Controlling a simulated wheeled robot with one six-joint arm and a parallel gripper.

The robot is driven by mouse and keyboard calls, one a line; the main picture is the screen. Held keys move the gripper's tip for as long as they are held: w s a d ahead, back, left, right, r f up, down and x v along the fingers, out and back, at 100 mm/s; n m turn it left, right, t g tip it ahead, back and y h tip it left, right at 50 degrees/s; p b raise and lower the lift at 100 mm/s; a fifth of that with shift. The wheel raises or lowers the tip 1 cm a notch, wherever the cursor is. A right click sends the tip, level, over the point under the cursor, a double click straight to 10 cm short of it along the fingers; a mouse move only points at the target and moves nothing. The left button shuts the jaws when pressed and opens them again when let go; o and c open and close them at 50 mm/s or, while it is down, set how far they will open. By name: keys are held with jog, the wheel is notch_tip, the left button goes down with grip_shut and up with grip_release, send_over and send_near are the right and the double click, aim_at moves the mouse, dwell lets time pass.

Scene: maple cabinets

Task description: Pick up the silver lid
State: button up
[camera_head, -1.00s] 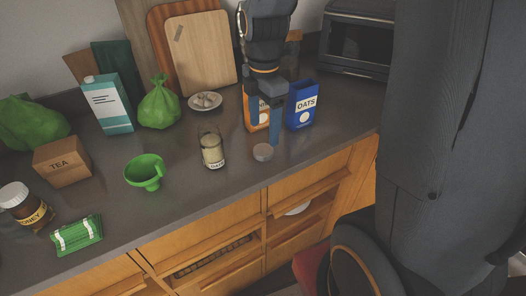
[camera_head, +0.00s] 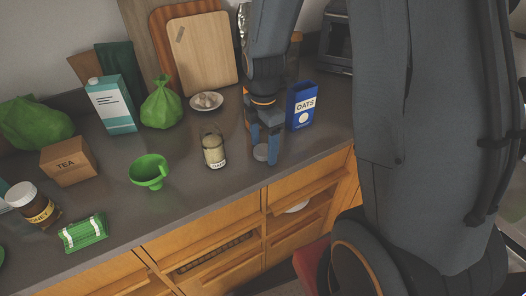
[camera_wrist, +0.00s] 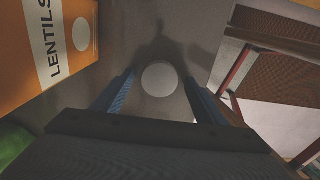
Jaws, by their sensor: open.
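The silver lid (camera_head: 261,153) is a small round grey disc lying flat on the dark counter near its front edge. It also shows in the wrist view (camera_wrist: 159,78), centred ahead of the fingertips. My gripper (camera_head: 265,150) points down over the lid, with its blue fingers open on either side of it. In the wrist view the fingers (camera_wrist: 158,92) are apart with nothing between them but counter and the lid. In the head view, the fingers partly hide the lid. I cannot tell the exact height of the fingertips above the counter.
A glass jar (camera_head: 213,148) stands left of the lid. The blue oats box (camera_head: 301,106) stands behind right, and an orange lentils box (camera_wrist: 50,40) is close behind my gripper. A green funnel (camera_head: 148,171) is further left.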

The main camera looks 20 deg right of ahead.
aim_at(263, 150)
jog(key=c, duration=1.1)
jog(key=shift+r+b, duration=1.05)
jog(key=shift+r, duration=4)
